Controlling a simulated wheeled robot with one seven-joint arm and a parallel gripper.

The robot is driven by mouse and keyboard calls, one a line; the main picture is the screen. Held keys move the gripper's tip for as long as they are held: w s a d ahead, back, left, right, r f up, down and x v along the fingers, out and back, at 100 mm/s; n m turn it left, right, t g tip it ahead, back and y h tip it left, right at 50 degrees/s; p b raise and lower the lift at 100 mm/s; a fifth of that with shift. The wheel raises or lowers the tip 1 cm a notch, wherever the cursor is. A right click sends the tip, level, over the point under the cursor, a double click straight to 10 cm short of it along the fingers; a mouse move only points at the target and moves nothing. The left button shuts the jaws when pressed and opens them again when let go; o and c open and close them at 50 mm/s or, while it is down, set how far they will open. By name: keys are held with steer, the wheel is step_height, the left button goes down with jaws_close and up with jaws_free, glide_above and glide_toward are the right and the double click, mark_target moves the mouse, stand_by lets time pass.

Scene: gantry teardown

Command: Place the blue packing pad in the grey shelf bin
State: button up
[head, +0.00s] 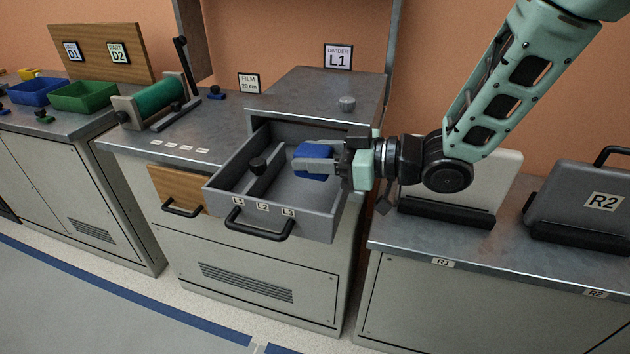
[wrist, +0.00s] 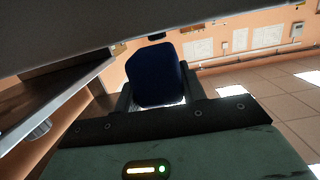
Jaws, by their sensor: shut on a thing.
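The blue packing pad (head: 313,158) is held between the fingers of my gripper (head: 312,163). In the head view it appears over the open grey drawer, near its right side; I cannot tell whether it touches the drawer. In the wrist view the pad (wrist: 157,75) stands between the two dark fingers (wrist: 157,98). The grey open drawer (head: 290,222) has a divider with a dark knob, and labels L1, L2 and L3 on its front. I cannot tell for certain which container is the grey shelf bin.
A roll of green film (head: 158,95) is on the left counter beside blue and green bins (head: 85,96). Grey case R2 (head: 580,205) stands at right.

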mark_target(315, 176)
step_height(315, 176, down, 4)
steer(key=shift+f+b, duration=0.15)
steer(key=shift+b, duration=0.2)
steer(key=shift+f+b, duration=0.35)
steer(key=shift+f, duration=0.2)
